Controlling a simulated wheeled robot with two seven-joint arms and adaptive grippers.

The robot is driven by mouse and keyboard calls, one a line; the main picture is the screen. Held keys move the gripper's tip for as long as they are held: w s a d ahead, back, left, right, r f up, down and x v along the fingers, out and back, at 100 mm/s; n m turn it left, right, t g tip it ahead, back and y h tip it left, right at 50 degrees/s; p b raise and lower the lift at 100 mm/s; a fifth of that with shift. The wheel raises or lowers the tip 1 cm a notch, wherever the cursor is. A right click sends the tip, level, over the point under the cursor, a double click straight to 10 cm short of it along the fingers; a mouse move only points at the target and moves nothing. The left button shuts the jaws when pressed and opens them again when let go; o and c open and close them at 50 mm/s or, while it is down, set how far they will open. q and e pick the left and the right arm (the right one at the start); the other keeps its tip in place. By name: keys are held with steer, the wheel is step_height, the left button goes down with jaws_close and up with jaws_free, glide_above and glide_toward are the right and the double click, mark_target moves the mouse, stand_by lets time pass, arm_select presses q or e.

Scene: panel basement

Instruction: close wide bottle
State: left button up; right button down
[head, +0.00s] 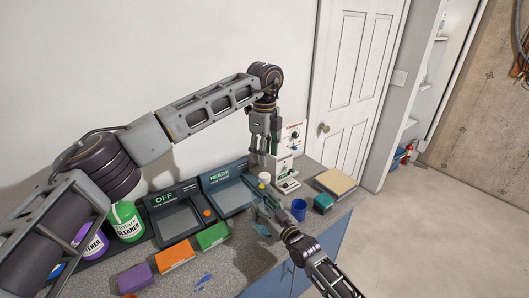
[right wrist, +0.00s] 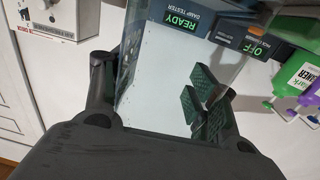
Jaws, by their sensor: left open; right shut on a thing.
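My left gripper (head: 264,160) points down over the counter, open, its fingers just above a small white thing with a yellow part (head: 263,183). I cannot tell whether this is the bottle's cap or neck. My right gripper (head: 259,205) reaches in from the lower right, below and close to the left one. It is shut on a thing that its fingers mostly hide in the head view. In the right wrist view a pale bluish area (right wrist: 165,85) lies between the right fingers; I cannot tell whether it is the wide bottle or a plate behind.
A READY tester (head: 232,196) and an OFF unit (head: 180,220) stand along the wall. Orange (head: 175,256), green (head: 213,235) and purple (head: 135,278) blocks line the front.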

mark_target(264, 175)
arm_select(q)
steer(key=shift+f, duration=0.15)
steer(key=shift+f, duration=3.9)
steer(key=shift+c, duration=0.2)
steer(key=c, duration=1)
steer(key=shift+c, duration=0.2)
